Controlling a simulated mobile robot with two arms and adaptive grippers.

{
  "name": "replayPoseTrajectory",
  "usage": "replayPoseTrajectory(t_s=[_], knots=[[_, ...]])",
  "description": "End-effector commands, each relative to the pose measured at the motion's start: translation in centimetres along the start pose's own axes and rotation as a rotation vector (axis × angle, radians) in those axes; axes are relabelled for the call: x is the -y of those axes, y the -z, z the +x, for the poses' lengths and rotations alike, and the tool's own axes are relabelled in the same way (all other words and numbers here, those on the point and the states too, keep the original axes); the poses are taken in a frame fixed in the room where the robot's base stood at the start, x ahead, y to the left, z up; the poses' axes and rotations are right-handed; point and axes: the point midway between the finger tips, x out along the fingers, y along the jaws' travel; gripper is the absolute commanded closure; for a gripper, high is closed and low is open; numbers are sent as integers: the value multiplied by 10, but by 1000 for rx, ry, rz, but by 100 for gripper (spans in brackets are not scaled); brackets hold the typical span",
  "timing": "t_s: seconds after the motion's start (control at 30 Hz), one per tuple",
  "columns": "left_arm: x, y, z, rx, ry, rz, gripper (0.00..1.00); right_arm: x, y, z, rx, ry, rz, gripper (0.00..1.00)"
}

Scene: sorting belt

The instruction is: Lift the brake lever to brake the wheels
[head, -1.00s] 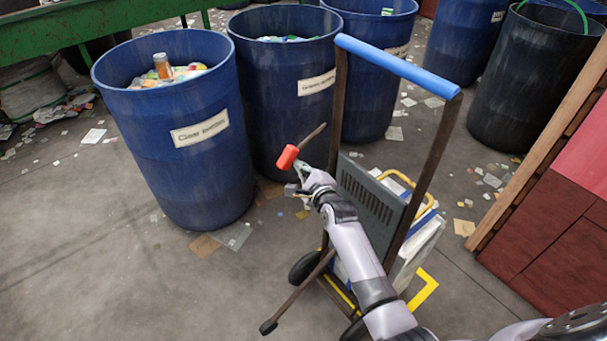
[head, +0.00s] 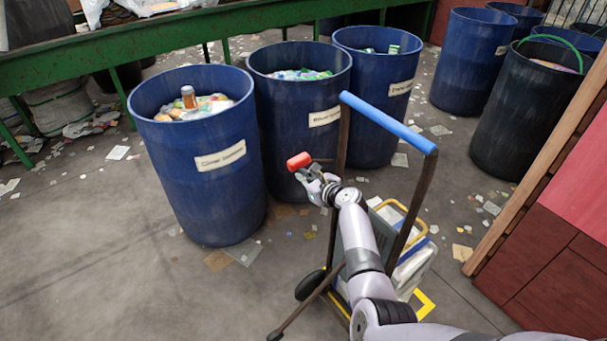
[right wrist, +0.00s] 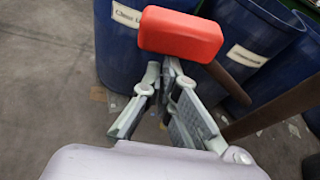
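The brake lever shows as a thick red grip (head: 299,160) on a dark rod, on the near left side of the hand truck (head: 423,165). The rod runs from the grip to the right, about level. My right gripper (head: 314,177) is right beneath the red grip. In the right wrist view the red grip (right wrist: 180,34) is beyond the finger ends of my right gripper (right wrist: 166,68), not between the fingers. The fingers converge towards it, with floor showing between their lower parts. Contact and finger closing are unclear. My left gripper is out of view.
Blue bins (head: 205,195) with mixed waste stand close behind and left of the hand truck. A dark bin (head: 520,120) and a red wooden wall (head: 550,240) are to the right. Paper scraps litter the floor. Open floor (head: 90,270) lies at the left front.

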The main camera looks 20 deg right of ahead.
Motion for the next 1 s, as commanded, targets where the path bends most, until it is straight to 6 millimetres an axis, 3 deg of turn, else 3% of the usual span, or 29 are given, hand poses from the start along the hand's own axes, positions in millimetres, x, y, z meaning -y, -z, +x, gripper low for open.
replayPoseTrajectory(t_s=[0.03, 0.3, 1.0], knots=[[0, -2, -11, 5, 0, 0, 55, 2, -10, -3, 3, -9, 26, 100], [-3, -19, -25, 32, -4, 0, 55, 6, -18, -6, 3, -38, 111, 100], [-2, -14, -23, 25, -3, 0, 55, 8, -18, -4, 9, -40, 130, 100]])
